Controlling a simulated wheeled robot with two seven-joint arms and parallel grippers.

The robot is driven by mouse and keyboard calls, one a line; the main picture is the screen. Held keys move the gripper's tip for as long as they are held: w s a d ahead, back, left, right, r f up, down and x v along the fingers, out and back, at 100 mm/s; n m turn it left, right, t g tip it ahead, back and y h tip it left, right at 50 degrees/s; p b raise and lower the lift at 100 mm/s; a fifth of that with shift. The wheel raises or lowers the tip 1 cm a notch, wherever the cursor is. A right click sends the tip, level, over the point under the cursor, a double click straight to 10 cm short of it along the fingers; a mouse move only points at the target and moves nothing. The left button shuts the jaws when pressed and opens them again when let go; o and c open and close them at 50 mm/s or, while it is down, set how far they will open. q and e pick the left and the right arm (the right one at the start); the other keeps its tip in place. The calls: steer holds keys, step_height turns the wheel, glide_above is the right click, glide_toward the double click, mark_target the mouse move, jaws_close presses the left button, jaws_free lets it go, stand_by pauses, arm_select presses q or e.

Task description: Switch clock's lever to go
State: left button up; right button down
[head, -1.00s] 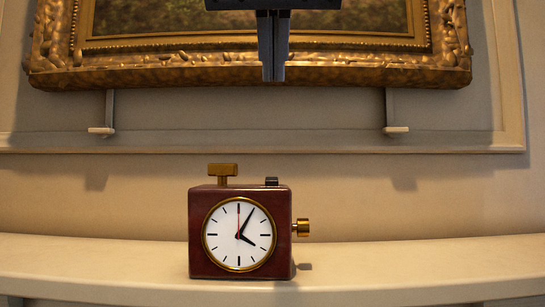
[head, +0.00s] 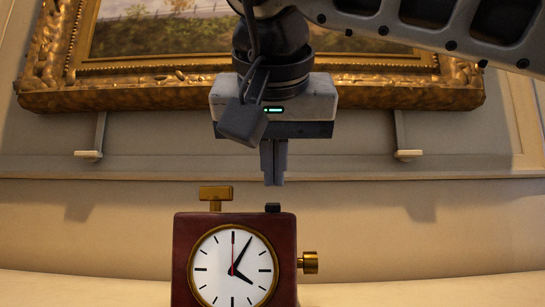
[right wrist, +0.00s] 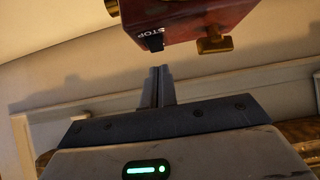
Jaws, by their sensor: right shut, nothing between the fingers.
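The clock (head: 186,255) is a dark red box with a white round dial, standing on the mantel. A brass T-shaped knob (head: 215,194) rises from its top left, and a brass knob (head: 309,262) sticks out of its right side. A small black lever (head: 272,208) sits on its top right. In the right wrist view the black lever (right wrist: 153,41) is beside the printed word STOP. My right gripper (head: 274,184) points down, shut and empty, a little above the black lever and apart from it. My left gripper is not in view.
A gold-framed painting (head: 150,99) hangs on the wall behind. Two small brackets (head: 88,154) (head: 408,154) are below the frame. The mantel (head: 420,291) is clear to the right of the clock.

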steer(key=shift+s+f+b, duration=0.25)
steer(key=shift+f+b, duration=0.3)
steer(key=shift+f, duration=0.15)
steer(key=shift+w+f, duration=0.15)
steer(key=shift+w, duration=0.05)
steer(key=shift+s, duration=0.1)
steer(key=shift+p, duration=0.45)
steer(key=shift+f, duration=0.15)
steer(key=shift+w, duration=0.2)
